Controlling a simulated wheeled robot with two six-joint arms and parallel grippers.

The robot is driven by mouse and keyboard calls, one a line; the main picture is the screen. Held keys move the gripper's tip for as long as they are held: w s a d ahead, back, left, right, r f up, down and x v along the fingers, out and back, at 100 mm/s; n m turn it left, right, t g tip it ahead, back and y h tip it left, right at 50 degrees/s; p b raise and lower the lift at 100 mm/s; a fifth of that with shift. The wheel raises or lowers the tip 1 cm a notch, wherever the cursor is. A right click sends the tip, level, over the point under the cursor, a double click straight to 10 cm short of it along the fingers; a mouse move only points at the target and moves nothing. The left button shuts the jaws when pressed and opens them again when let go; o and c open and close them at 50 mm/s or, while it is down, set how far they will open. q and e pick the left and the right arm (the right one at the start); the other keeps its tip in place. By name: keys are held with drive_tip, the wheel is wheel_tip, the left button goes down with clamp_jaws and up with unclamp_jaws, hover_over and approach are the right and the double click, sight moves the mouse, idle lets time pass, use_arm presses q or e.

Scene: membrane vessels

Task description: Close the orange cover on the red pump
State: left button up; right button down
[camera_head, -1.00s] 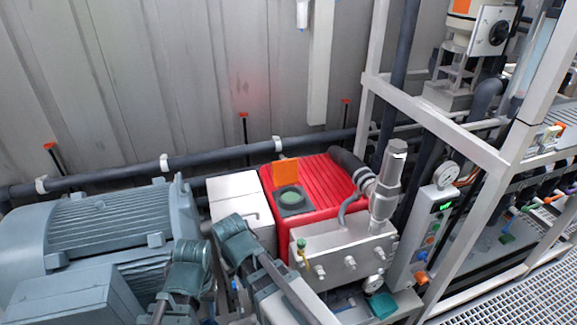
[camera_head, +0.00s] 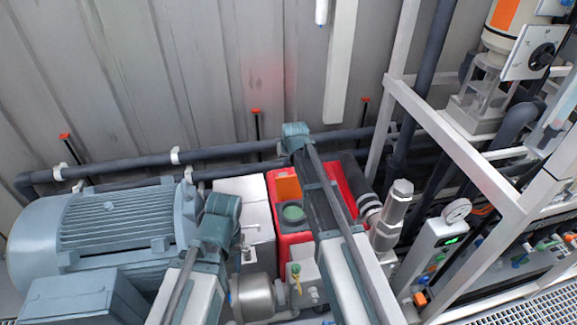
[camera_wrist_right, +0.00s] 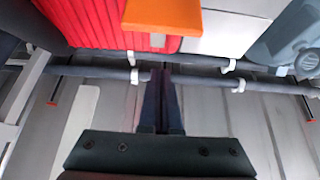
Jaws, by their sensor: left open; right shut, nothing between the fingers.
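The red pump (camera_head: 284,245) stands in the middle of the head view, partly hidden behind my right arm. My right gripper (camera_wrist_right: 160,75) is shut and empty. It is apart from the cover, below it in that picture, over the wall-side pipe. In the head view its fingers are hidden. My left fingers are not visible; only that arm shows.
A large grey-blue motor (camera_head: 125,220) stands left of the pump. A dark pipe (camera_head: 230,152) runs along the corrugated wall behind. A silver cylinder (camera_head: 398,200) and a white frame (camera_head: 450,150) stand to the right. A pale box (camera_head: 240,190) adjoins the pump.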

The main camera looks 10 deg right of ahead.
sight(288, 185)
drive_tip(key=b+x, duration=0.9)
drive_tip(key=x, duration=0.2)
drive_tip(key=s, duration=0.1)
drive_tip(key=s+r+p, duration=0.1)
drive_tip(key=s, duration=0.3)
drive_tip(key=shift+r, duration=0.3)
drive_tip(key=shift+w+f, duration=0.1)
drive_tip(key=shift+w, duration=0.1)
drive_tip(key=shift+s, duration=0.15)
